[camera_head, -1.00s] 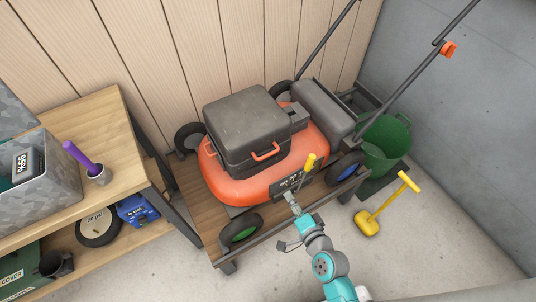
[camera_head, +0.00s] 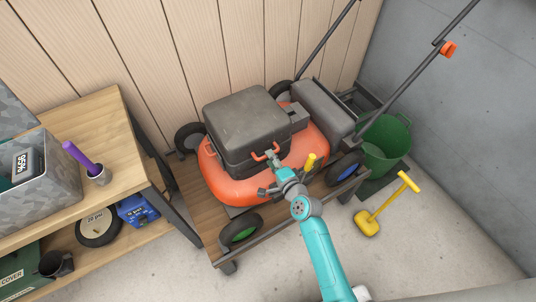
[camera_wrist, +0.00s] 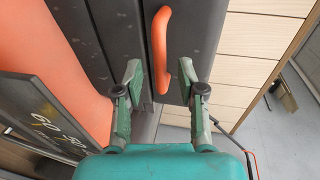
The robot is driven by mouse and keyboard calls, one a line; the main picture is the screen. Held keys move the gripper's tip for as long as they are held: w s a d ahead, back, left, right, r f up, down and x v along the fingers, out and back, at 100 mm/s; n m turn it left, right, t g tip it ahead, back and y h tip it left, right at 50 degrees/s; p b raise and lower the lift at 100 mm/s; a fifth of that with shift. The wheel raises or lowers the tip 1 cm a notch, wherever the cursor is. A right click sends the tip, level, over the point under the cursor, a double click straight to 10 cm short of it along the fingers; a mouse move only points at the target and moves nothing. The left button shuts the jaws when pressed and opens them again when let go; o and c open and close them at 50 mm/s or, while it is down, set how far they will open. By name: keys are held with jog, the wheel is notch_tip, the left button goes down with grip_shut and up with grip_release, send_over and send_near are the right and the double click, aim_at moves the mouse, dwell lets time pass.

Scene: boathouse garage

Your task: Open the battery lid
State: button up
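The battery lid (camera_head: 243,112) is a dark grey, boxy cover on the orange mower. It looks closed. Its orange handle (camera_head: 266,153) is on the front face and shows large in the wrist view (camera_wrist: 160,45). My gripper (camera_head: 272,156) is at the front of the lid, right by the handle. In the wrist view, the two fingers of my gripper (camera_wrist: 160,75) are apart, with part of the handle between the fingertips. I cannot tell whether they touch it. My gripper hides part of the mower's front in the head view.
The orange mower (camera_head: 225,185) stands on a low wooden platform (camera_head: 200,212). A yellow knob (camera_head: 310,160) sticks up right of my gripper. A yellow mallet (camera_head: 369,222) and green bucket (camera_head: 388,143) are to the right. A wooden workbench (camera_head: 100,125) stands left.

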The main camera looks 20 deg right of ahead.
jog(key=shift+x, duration=1.6)
grip_shut()
